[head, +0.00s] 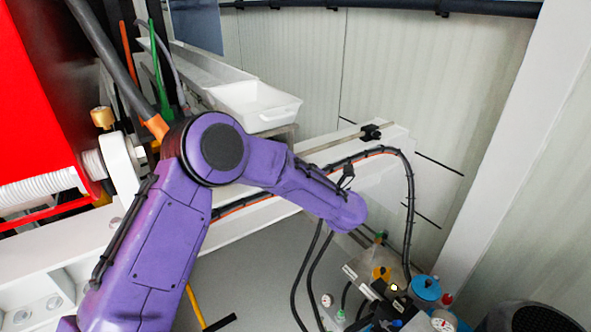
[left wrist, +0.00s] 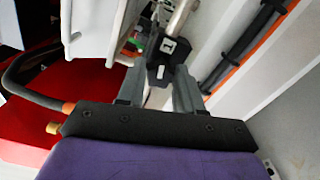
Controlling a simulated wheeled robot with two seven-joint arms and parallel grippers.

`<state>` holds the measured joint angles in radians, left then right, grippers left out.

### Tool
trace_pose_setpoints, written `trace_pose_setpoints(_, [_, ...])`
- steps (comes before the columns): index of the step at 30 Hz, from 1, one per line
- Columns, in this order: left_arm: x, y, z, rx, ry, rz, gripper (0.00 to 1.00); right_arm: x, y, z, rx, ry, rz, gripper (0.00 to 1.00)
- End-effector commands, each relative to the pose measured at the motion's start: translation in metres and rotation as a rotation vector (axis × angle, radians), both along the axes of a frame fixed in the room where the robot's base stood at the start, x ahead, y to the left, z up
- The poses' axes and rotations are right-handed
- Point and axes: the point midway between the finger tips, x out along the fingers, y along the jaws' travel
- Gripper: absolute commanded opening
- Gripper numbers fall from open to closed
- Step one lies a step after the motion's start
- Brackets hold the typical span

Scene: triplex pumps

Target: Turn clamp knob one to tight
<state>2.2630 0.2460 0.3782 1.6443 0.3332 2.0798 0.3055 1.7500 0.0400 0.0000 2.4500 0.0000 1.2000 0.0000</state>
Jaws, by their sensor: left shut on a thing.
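In the head view, my purple left arm bends across the middle and hides the gripper's fingers and this knob. A second black clamp (head: 370,132) shows at the far end of the metal bar (head: 333,140). The knob's turn position cannot be told. My right gripper is not in view.
A white tray (head: 255,108) stands behind the arm. A black hose with an orange stripe (head: 409,190) arches along the white beam. A red machine (head: 45,110) fills the left side. Small fittings, including a blue-topped one (head: 425,288), crowd the lower right.

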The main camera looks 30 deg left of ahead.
Motion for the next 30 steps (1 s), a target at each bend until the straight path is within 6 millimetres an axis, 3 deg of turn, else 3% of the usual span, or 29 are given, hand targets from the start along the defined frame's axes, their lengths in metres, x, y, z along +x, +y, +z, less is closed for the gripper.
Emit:
trace_pose_setpoints(12, [-0.0007,-0.0007,-0.0024,0.077,0.194,0.0,0.05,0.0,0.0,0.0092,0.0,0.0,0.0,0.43])
trace_pose_setpoints(30, [-0.0009,-0.0006,-0.0038,0.09,0.229,0.0,0.05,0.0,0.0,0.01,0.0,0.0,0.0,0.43])
